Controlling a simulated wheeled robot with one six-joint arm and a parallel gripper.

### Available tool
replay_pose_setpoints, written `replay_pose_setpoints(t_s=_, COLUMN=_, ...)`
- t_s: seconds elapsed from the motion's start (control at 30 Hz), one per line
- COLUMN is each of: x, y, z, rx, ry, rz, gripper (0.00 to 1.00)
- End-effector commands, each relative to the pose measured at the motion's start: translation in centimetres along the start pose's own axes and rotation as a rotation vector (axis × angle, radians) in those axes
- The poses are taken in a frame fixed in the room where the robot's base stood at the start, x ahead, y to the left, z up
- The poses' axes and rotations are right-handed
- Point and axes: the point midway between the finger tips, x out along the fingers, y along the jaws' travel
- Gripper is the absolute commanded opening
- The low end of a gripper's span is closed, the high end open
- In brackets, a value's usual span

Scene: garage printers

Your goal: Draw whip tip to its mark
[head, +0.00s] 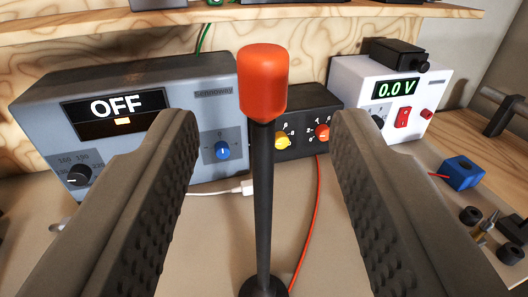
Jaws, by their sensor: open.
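The whip (262,190) is a dark, slender rod that stands upright from a round black base at the bottom of the head view. Its tip (263,82) is a thick orange-red cap. My gripper (262,130) is open, with one ridged finger on each side of the rod. Neither finger touches the rod, and a clear gap shows on both sides. The cap rises above the fingertips in the picture. I cannot make out a mark for the tip.
Behind stand a grey unit reading OFF (205,92), a black box with yellow and red knobs (289,107), and a white supply reading 0.0 V (345,78). A wooden shelf (350,11) crosses above. A blue block (462,173) and small black parts lie right. A red wire (318,215) runs beside the rod.

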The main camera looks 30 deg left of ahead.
Motion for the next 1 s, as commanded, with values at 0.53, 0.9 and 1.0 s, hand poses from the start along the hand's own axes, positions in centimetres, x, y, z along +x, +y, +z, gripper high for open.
replay_pose_setpoints(t_s=0.53, x=-8.7, y=0.1, z=0.0, rx=0.000, ry=0.000, rz=0.001, gripper=0.44)
replay_pose_setpoints(t_s=0.9, x=-9.6, y=0.0, z=0.0, rx=0.001, ry=0.000, rz=-0.001, gripper=0.44)
replay_pose_setpoints(t_s=1.0, x=-9.6, y=0.0, z=0.0, rx=0.001, ry=0.000, rz=-0.001, gripper=0.44)
